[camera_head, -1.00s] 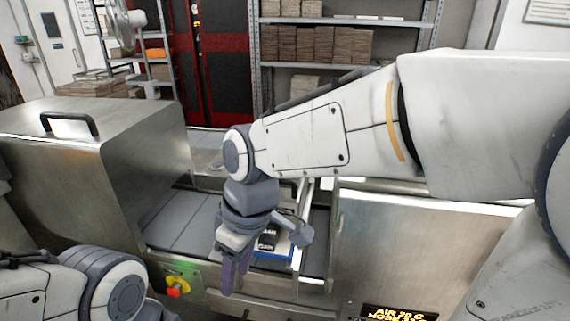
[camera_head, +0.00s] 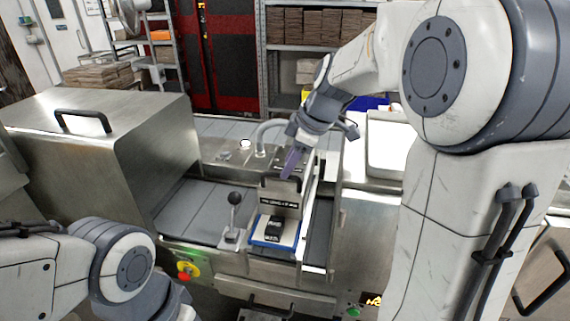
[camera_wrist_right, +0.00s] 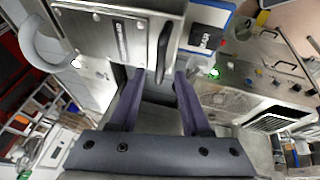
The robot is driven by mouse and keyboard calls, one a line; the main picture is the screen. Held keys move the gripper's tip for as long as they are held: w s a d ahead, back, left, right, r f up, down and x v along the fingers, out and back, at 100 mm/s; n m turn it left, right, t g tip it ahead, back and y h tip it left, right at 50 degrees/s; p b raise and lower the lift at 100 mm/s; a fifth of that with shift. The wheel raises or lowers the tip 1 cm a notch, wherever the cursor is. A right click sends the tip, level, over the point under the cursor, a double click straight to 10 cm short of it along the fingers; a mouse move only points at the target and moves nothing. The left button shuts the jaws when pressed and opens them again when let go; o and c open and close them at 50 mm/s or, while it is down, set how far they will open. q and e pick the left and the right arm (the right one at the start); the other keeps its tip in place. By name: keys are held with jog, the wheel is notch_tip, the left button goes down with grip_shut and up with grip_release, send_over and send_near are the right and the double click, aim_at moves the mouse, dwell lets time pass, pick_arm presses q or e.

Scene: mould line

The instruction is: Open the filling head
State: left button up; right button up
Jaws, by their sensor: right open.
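The filling head (camera_head: 282,203) is a metal block with a lettered plate, standing over the line in the middle of the head view. Its black bar handle (camera_head: 281,179) is on top. My right gripper (camera_head: 290,165) is just above and behind the handle. In the right wrist view the gripper (camera_wrist_right: 158,73) is open, and the handle (camera_wrist_right: 164,45) lies ahead of and between its fingertips, nearer the right finger. No contact can be made out. The filling head's plate (camera_wrist_right: 120,40) also shows there. My left arm is at the lower left; its gripper is out of view.
A blue-edged tray with a black label (camera_head: 275,232) lies in front of the filling head. A black-knobbed lever (camera_head: 234,199) stands left of it. A metal hood (camera_head: 110,150) is at left, and a red stop button (camera_head: 186,276) is on the front panel.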

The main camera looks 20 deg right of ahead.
jog(key=shift+x, duration=1.5)
grip_shut()
